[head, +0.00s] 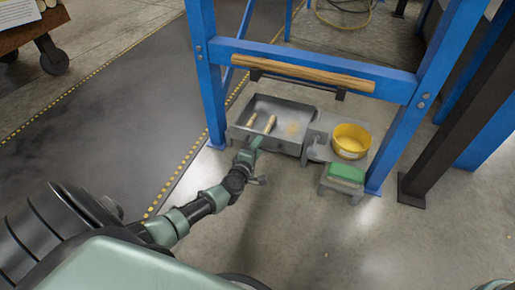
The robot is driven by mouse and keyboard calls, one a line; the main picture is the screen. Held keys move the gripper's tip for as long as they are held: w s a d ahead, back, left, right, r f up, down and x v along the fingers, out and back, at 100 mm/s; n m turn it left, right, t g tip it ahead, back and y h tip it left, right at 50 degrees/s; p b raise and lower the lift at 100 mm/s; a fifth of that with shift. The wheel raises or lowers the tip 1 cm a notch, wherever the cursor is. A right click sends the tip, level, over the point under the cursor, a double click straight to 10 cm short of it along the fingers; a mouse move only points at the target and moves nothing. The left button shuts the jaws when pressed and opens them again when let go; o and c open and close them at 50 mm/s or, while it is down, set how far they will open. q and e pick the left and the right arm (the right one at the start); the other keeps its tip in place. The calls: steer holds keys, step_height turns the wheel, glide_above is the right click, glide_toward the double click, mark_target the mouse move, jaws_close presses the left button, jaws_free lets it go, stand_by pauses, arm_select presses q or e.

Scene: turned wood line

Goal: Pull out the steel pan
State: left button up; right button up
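The steel pan (287,147) is a shallow grey open tray on the floor, under the crossbar of a blue frame. Two pale turned wood pieces (252,120) and some wood dust lie in it. My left gripper (253,148) is at the pan's front wall, toward its left part. The gripper is small here and overlaps the wall, so I cannot tell whether its fingers are closed or touch the pan. My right gripper is not in view.
A blue frame (207,75) stands around the pan, with a wooden bar (305,73) across it above. Right of the pan are a yellow bowl (351,139) and a green-topped block (345,173). The concrete floor in front is mostly clear. A wheeled cart (25,30) stands at upper left.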

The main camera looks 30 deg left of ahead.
arm_select(q)
jaws_close()
stand_by(1.4)
